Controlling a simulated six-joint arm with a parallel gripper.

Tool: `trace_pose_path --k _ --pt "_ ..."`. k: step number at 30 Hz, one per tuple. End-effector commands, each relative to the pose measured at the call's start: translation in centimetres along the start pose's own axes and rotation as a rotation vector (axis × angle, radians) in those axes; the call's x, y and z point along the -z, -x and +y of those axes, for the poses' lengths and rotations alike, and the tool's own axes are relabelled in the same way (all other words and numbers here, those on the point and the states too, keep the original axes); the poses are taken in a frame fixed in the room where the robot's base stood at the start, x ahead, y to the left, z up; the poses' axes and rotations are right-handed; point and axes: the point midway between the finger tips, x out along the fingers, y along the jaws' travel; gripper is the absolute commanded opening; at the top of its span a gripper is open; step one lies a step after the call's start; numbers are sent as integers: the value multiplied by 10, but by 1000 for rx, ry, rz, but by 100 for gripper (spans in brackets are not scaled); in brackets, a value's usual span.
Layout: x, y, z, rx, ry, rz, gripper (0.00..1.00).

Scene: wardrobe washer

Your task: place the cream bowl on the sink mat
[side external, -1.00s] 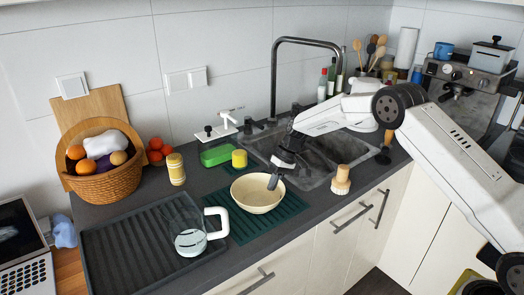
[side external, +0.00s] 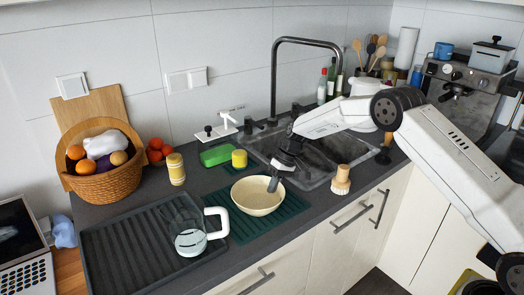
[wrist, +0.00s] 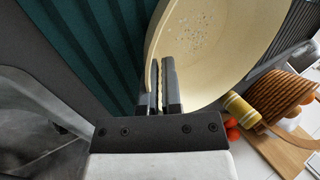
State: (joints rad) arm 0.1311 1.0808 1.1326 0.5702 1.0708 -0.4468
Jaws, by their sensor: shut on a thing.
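The cream bowl (side external: 256,197) is upright over the dark green ribbed mat (side external: 292,205) beside the sink. I take this green mat for the sink mat. My gripper (side external: 273,184) is shut on the bowl's rim at its right side. In the wrist view, my gripper (wrist: 163,85) has one finger on each side of the rim, and the bowl (wrist: 225,40) opens to the right. The green mat (wrist: 75,45) shows under it at the left. I cannot tell whether the bowl's base touches the mat.
A glass jug with a white handle (side external: 216,223) stands on a dark grey ribbed tray (side external: 120,250) left of the bowl. A wooden brush (side external: 341,180) stands right, near the sink (side external: 325,165). The tall tap (side external: 274,85) rises behind.

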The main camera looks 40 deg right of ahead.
Motion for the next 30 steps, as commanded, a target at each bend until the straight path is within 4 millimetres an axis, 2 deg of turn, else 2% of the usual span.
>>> trace_pose_path --k 5,6,8,9,16,18,30 --pt "0 -2 1 1 0 1 0" --pt "0 -2 1 1 0 2 15" --pt "0 -2 1 1 0 1 34" --pt "0 -2 1 1 0 1 46" --pt "0 -2 1 0 0 0 46" --pt "0 -3 2 0 0 -1 69" --pt "0 -2 1 0 0 0 70"
